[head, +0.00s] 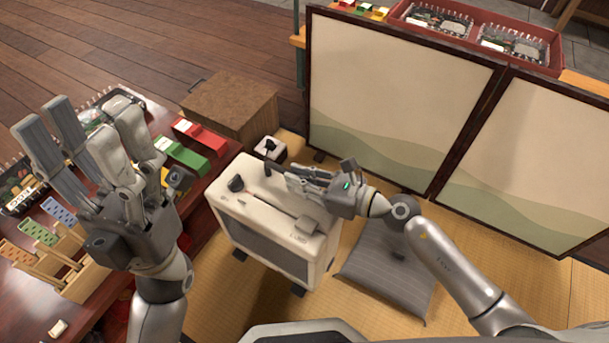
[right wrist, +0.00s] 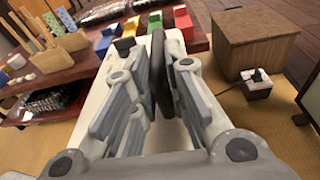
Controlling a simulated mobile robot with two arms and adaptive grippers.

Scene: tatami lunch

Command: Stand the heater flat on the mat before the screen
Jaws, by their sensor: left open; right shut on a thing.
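The heater (head: 262,222) is a cream box with a dark front grille, a black knob and a black handle on top. It is upright over the tatami mat (head: 364,232), in front of the folding screen (head: 395,100). Its dark feet show at the lower edge; I cannot tell whether they touch the mat. My right gripper (head: 287,178) is shut on the heater's handle, and the dark handle (right wrist: 161,75) shows between its fingers (right wrist: 168,90) in the right wrist view. My left gripper (head: 88,125) is open and empty above the low table at left.
A dark red table (head: 85,320) with colored blocks, wooden racks and packed trays stands left of the heater. A brown wooden box (head: 230,108) and a small white socket box (head: 270,149) are behind it. A grey cushion (head: 385,278) lies to its right.

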